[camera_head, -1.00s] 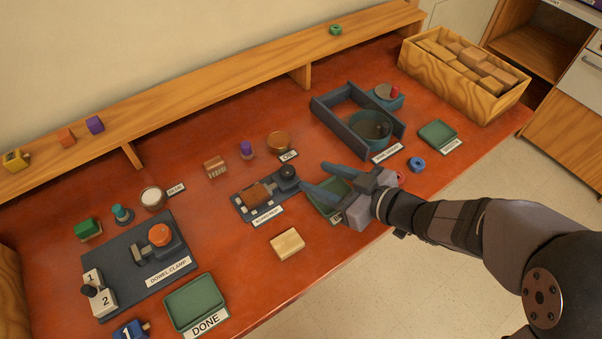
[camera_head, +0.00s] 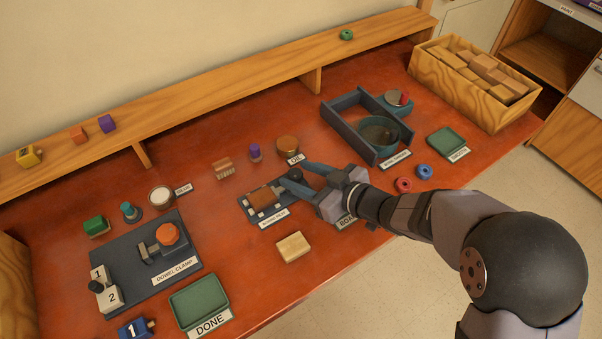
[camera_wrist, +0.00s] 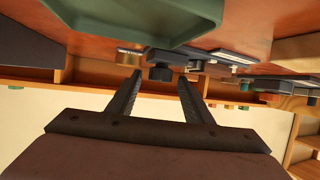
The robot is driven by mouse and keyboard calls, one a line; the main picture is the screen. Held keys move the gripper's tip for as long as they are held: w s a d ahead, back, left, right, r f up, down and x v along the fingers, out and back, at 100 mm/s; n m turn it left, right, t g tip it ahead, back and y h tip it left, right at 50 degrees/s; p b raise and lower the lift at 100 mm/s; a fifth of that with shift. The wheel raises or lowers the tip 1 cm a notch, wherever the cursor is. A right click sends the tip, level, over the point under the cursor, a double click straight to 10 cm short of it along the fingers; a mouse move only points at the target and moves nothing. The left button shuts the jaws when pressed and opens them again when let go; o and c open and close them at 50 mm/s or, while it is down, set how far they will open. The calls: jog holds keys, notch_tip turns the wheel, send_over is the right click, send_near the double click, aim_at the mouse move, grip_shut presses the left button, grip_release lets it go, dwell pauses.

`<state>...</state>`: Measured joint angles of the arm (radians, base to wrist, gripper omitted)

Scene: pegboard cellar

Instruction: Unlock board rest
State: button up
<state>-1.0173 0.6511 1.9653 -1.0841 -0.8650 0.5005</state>
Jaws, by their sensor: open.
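The board rest (camera_head: 254,212) is a dark plate with a brown block (camera_head: 264,198), pale pieces and a black round knob (camera_head: 295,174) at its right end. Its label is too small to read surely. My gripper (camera_head: 292,172) is open, its two blue-grey fingers reaching left toward the knob, one on each side of it in the head view. In the wrist view a dark knob (camera_wrist: 160,73) shows between the fingertips (camera_wrist: 160,79). Whether the fingers touch it I cannot tell.
A green tray (camera_wrist: 130,38) lies close by my gripper. A loose pale wooden block (camera_head: 293,247) lies in front of the board rest. A round brown-topped tin (camera_head: 288,146) stands behind. The dowel clamp (camera_head: 135,275) and DONE tray (camera_head: 172,308) are at left.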

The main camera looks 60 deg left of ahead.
jog(key=c, duration=1.1)
jog(key=shift+o, duration=0.2)
jog(key=shift+g+p, duration=0.3)
jog(key=shift+p, duration=0.2)
jog(key=n+p, duration=0.1)
jog(key=n+g+p, duration=0.1)
jog(key=shift+w+a+r+g+h+p, duration=0.1)
jog(key=shift+w+r+g+h+p, duration=0.1)
jog(key=shift+w+g+h+p, duration=0.15)
jog(key=shift+a+f+n+g+h+p, duration=0.1)
jog(key=shift+n+g+h+p, duration=0.3)
jog(key=shift+n+g, duration=0.2)
jog(key=shift+a+f+n+g+h+p, duration=0.1)
jog(key=shift+n+g+h+p, duration=0.15)
jog(key=shift+n+g+p, duration=0.25)
jog(key=n+g, duration=0.1)
jog(key=n+h+b, duration=0.1)
jog(key=n+g+h+b, duration=0.1)
jog(key=shift+w+a+f+g, duration=0.1)
jog(key=shift+w+f+g, duration=0.05)
jog(key=shift+f+g, duration=0.15)
jog(key=shift+r+n+g+h+b, duration=0.1)
jog(key=shift+n+g+h+b, duration=0.35)
jog(key=shift+h+b, duration=0.3)
jog(key=shift+a+r+n+h+b, duration=0.1)
jog(key=shift+r+n+h+b, duration=0.05)
jog(key=shift+n+h+b, duration=0.25)
